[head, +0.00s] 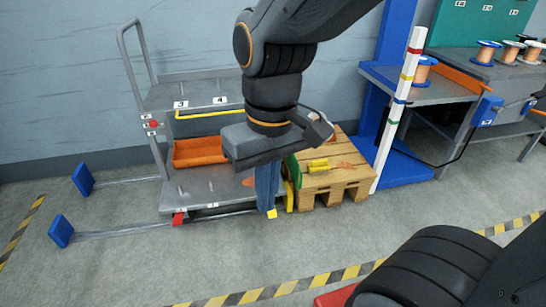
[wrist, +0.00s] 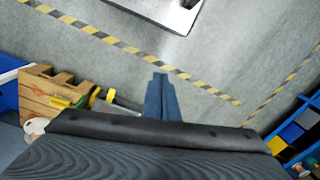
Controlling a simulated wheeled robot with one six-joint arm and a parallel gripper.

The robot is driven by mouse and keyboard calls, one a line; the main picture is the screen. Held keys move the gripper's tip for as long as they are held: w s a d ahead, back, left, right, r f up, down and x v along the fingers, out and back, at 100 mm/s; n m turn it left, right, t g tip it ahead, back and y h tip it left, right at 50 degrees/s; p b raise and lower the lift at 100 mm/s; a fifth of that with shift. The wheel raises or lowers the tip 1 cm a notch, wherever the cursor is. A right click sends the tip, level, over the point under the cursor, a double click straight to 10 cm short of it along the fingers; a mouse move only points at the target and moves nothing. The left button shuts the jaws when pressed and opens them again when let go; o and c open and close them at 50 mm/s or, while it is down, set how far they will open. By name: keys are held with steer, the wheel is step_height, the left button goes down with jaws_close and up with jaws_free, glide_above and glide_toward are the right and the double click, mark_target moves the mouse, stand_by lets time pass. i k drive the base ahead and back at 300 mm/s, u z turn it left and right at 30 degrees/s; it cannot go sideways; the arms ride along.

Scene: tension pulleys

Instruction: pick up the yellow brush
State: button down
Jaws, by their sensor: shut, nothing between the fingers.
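A small yellow object (head: 318,165), which looks like the yellow brush, lies on top of the wooden pallet stack (head: 345,178); its bristles are too small to make out. In the wrist view, yellow pieces (wrist: 94,96) show by the wooden stack (wrist: 50,92) at the left, and I cannot tell which is the brush. My gripper (head: 268,205) has blue fingers pointing down, to the left of the stack and in front of the trolley. It is shut and empty, apart from the brush. Its fingers also show in the wrist view (wrist: 160,84).
The grey trolley (head: 205,190) with an orange bin (head: 200,152) stands left of the stack. A banded white post (head: 398,110) and a blue column (head: 402,165) stand right of it. A bench with copper spools (head: 425,72) is at the right.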

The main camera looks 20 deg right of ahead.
mark_target(322, 166)
steer(key=z, duration=0.55)
steer(key=i, duration=1.4)
steer(key=u, duration=0.35)
